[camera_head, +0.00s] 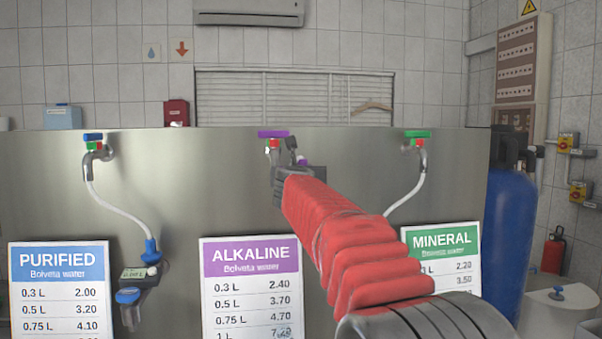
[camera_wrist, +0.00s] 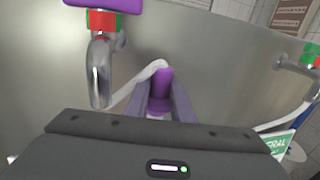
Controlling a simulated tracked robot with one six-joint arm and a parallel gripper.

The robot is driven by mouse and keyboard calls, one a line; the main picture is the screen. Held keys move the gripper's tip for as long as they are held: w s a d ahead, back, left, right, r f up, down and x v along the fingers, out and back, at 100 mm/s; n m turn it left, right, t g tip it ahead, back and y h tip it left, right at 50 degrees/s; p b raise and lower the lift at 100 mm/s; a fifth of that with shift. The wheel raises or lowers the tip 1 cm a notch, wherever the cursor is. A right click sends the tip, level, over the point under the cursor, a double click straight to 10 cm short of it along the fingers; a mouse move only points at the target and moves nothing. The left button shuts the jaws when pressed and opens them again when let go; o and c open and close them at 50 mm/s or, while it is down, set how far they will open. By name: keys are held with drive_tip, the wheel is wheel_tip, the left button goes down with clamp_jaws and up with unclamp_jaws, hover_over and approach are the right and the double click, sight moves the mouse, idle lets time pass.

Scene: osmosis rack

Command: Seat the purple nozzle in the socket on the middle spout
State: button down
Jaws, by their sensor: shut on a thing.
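The purple nozzle (camera_wrist: 161,85) is upright between the two fingers of my gripper (camera_wrist: 160,100) in the wrist view, and the gripper is shut on it. A white hose runs from its top to the left, behind the middle spout. The middle spout (camera_wrist: 101,75) is a curved metal tap with a red and green collar and a purple handle, left of the nozzle and apart from it. The socket cannot be made out.
The left spout (camera_head: 92,160) has a white hose to a blue nozzle (camera_head: 151,250). The right spout (camera_head: 420,155) also has a white hose, its lower end hidden by my arm. Price signs, such as the ALKALINE sign (camera_head: 250,255), stand on the metal panel. A blue tank (camera_head: 510,235) is at right.

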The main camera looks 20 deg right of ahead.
drive_tip(key=shift+r, duration=0.1)
idle(0.3)
drive_tip(key=shift+r, duration=2.15)
drive_tip(key=shift+d, duration=2.2)
drive_tip(key=shift+d, duration=0.1)
drive_tip(key=shift+w+d, duration=0.1)
drive_tip(key=shift+d, duration=2)
drive_tip(key=shift+f, duration=0.35)
drive_tip(key=shift+f, duration=0.35)
drive_tip(key=shift+f, duration=0.1)
